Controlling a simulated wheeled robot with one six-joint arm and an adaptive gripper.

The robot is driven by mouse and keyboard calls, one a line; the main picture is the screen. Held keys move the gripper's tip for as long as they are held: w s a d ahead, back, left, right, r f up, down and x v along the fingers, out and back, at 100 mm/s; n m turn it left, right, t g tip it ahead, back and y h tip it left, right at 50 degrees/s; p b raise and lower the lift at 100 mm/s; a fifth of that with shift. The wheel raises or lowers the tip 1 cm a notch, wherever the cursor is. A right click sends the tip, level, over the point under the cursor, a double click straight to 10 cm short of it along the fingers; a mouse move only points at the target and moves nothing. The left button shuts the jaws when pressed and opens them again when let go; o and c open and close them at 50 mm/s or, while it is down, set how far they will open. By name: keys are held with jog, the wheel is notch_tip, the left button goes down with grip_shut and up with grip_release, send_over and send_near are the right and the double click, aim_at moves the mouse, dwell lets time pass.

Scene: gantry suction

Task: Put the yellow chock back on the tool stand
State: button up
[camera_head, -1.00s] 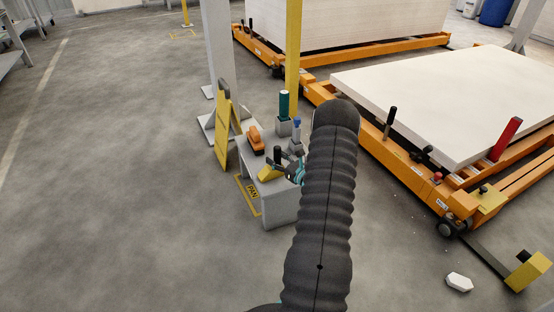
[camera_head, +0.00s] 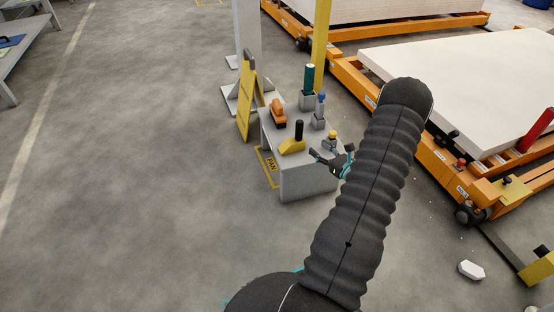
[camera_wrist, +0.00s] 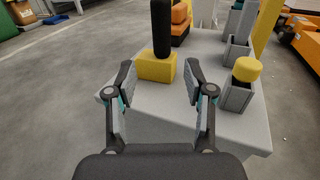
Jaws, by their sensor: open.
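The yellow chock (camera_head: 292,147) with its upright black handle (camera_head: 298,130) sits on the top of the grey tool stand (camera_head: 310,180), near its left front edge. In the wrist view the chock (camera_wrist: 156,68) is straight ahead, beyond and between my fingertips. My gripper (camera_head: 331,154) is open and empty, at the right front of the stand, a short gap from the chock. The wrist view shows both fingers (camera_wrist: 158,80) spread, with bare stand top between them and the chock.
On the stand are an orange tool (camera_head: 278,113), a green cylinder (camera_head: 308,79), a blue-topped tool (camera_head: 320,106) and a yellow-topped piece (camera_wrist: 247,70) in a grey holder. A yellow sign (camera_head: 246,98) stands at the left. Orange carts with a white slab (camera_head: 460,75) lie right.

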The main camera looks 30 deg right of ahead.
jog(key=w+a+r+n+g+y, duration=0.2)
jog(key=a+r+n+g+y, duration=0.25)
jog(key=a+r+n, duration=0.55)
jog(key=w+a+r+n+g+y, duration=0.1)
jog(key=a+r+n+g+y, duration=0.4)
jog(key=a, duration=0.9)
jog(key=s+a+r+n+g+h, duration=0.2)
jog(key=s+a+r+n+g, duration=0.15)
jog(key=s+a+n, duration=0.35)
jog(key=s+a+r+n+g+h, duration=0.3)
jog(key=s+a+r+n, duration=0.15)
jog(key=a, duration=0.45)
jog(key=s+r+n+t+h, duration=0.3)
jog(key=s+r+n+h, duration=0.3)
jog(key=s+n, duration=0.2)
jog(key=shift+s+r+t, duration=0.3)
jog(key=shift+s, duration=1.1)
jog(key=shift+n, duration=0.25)
